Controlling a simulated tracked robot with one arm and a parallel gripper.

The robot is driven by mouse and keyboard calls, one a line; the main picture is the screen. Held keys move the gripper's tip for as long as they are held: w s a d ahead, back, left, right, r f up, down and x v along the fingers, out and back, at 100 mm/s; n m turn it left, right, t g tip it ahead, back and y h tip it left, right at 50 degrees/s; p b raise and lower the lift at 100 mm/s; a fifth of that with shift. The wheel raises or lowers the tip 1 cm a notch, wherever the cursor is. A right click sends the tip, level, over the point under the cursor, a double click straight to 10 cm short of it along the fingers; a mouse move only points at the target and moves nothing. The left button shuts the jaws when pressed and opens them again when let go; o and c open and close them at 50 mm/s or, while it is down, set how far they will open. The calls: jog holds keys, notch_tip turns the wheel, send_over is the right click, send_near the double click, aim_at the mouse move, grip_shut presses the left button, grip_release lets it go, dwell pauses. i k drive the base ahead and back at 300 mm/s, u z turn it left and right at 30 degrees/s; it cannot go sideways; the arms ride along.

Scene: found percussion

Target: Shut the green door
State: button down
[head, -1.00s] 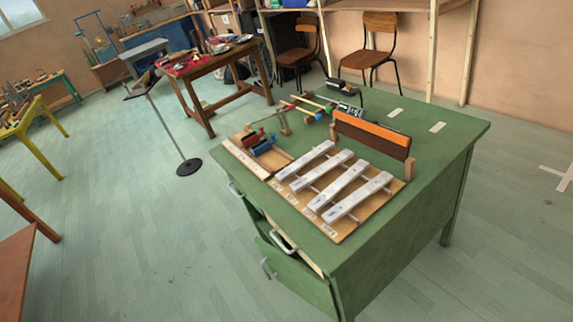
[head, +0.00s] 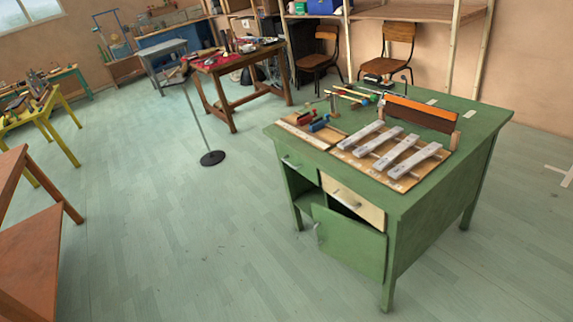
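The green door (head: 349,243) is at the front of the green desk (head: 430,203), below a cream drawer front (head: 353,203). It stands open: its left edge, with a pale handle (head: 318,233), sits out from the desk, and a dark gap shows above and behind it. To its left is an open compartment under a green drawer front (head: 299,168). My gripper is not in view.
On the desk are a board with metal bars (head: 388,151) and an orange-brown block (head: 422,113). A stand with a round black base (head: 212,158) is to the left. Brown furniture (head: 30,250) is at the left edge. Open floor (head: 190,240) lies before the desk.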

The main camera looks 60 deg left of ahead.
aim_at(363, 248)
jog(key=u, duration=0.75)
jog(key=i, duration=1.35)
